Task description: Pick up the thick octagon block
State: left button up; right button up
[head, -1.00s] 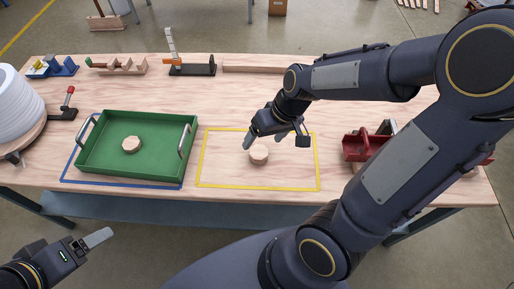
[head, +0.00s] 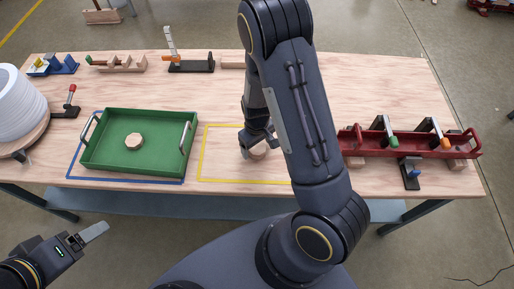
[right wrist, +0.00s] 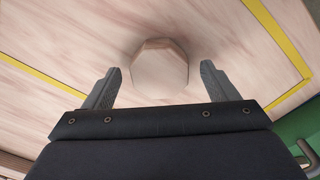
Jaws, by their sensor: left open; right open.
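A wooden octagon block (head: 258,153) lies on the table inside the yellow outline, partly hidden by my right gripper. It shows whole in the right wrist view (right wrist: 159,66). My right gripper (head: 246,152) is low over the block, open. In the right wrist view its two fingers (right wrist: 160,80) stand apart, on either side of the block and short of it, not touching it. A second octagon block (head: 134,140) lies in the green tray (head: 110,167). My left gripper (head: 92,235) is open and empty, in front of the table at the lower left.
The green tray stands inside a blue outline left of the yellow outline (head: 200,168). A red tray (head: 410,150) with clamps stands to the right. Tools and wooden fixtures (head: 117,64) line the back edge. A white stack (head: 18,110) is at far left.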

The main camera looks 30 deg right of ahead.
jog(key=shift+f, duration=0.7)
jog(key=c, duration=1.1)
jog(key=shift+r, duration=0.1)
